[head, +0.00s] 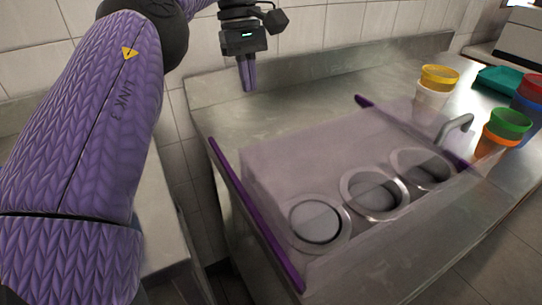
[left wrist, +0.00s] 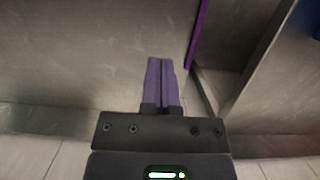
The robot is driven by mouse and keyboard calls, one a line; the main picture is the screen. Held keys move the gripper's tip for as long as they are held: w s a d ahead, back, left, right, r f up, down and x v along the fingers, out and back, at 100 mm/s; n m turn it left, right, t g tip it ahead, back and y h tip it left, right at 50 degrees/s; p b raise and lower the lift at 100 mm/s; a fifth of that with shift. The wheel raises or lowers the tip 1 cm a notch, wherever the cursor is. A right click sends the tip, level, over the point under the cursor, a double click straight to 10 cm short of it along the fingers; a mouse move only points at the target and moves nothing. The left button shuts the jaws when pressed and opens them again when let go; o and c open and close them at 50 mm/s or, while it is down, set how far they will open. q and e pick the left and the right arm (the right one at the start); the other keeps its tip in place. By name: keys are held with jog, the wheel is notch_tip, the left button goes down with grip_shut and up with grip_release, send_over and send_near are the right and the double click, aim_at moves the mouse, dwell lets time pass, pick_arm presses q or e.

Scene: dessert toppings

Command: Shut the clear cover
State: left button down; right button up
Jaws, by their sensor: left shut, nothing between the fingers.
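The clear cover (head: 330,130) is a see-through, faintly purple sheet with purple side edges. It shows over the topping station, and I cannot tell from this angle how far it is shut. Three round metal-rimmed wells (head: 318,222) show through or beside it. My left gripper (head: 249,90) is shut and empty, fingers pointing down, above the counter behind the cover and apart from it. In the left wrist view its purple fingers (left wrist: 160,62) are together, and a purple edge (left wrist: 196,35) shows to their right. My right gripper is not in view.
A metal handle (head: 456,127) stands at the station's right side. A white cup with a yellow rim (head: 435,85), green and orange cups (head: 503,128), a red and blue cup (head: 530,90) and a green tray (head: 497,80) are on the right. The metal counter (head: 225,118) is bare at the back left.

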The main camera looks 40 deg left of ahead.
pick_arm(q)
jog(key=b+x, duration=0.5)
jog(key=x, duration=0.5)
jog(key=shift+b, duration=0.4)
jog(key=d, duration=0.2)
jog(key=s+d+b, duration=0.1)
jog(key=shift+s+d+r, duration=0.1)
jog(key=shift+d+r, duration=0.1)
jog(key=shift+r, duration=0.05)
jog(key=shift+s+d, duration=0.1)
jog(key=shift+d, duration=0.1)
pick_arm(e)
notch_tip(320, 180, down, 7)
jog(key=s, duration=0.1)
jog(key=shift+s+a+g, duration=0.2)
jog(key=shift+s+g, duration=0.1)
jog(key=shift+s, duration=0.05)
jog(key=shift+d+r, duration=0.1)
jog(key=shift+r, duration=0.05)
